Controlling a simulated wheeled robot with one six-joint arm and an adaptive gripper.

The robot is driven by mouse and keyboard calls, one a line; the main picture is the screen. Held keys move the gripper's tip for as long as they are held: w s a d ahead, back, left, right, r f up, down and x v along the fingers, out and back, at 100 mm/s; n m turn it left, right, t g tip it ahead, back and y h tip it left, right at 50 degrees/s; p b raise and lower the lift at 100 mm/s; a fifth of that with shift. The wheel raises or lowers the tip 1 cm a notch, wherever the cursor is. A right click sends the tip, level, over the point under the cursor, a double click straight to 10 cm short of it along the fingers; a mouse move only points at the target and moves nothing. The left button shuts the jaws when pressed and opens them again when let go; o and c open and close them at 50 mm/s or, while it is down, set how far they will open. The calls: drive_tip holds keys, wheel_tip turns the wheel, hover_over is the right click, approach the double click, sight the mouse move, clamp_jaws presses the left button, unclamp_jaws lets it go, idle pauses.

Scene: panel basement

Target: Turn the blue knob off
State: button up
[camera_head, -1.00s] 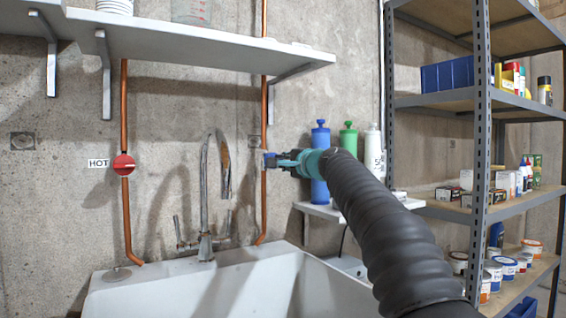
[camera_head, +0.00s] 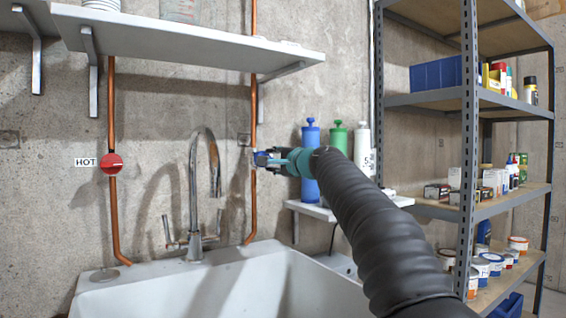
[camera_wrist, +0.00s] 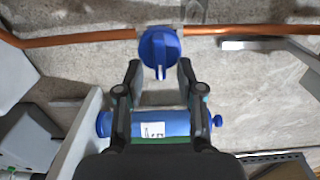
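The blue knob (camera_wrist: 159,52) is a round disc with a raised ridge, on a copper pipe (camera_wrist: 80,40). In the wrist view its ridge runs across the pipe. In the head view the knob (camera_head: 261,158) shows as a small blue patch on the right pipe, partly hidden by my gripper. My gripper (camera_wrist: 160,68) is open. Its two fingertips lie to either side of the knob's lower edge, with a gap between each finger and the ridge. I cannot tell whether they touch the disc.
A red knob (camera_head: 111,164) marked HOT is on the left pipe. A tap (camera_head: 194,200) rises from the white sink (camera_head: 190,285). A blue bottle (camera_head: 311,135) stands behind my gripper on a small shelf. A wall shelf (camera_head: 190,45) hangs above; a metal rack (camera_head: 469,150) is at right.

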drive_tip(key=v, duration=1.1)
drive_tip(key=shift+s+d, duration=0.2)
drive_tip(key=shift+s, duration=0.05)
drive_tip(key=shift+s, duration=0.1)
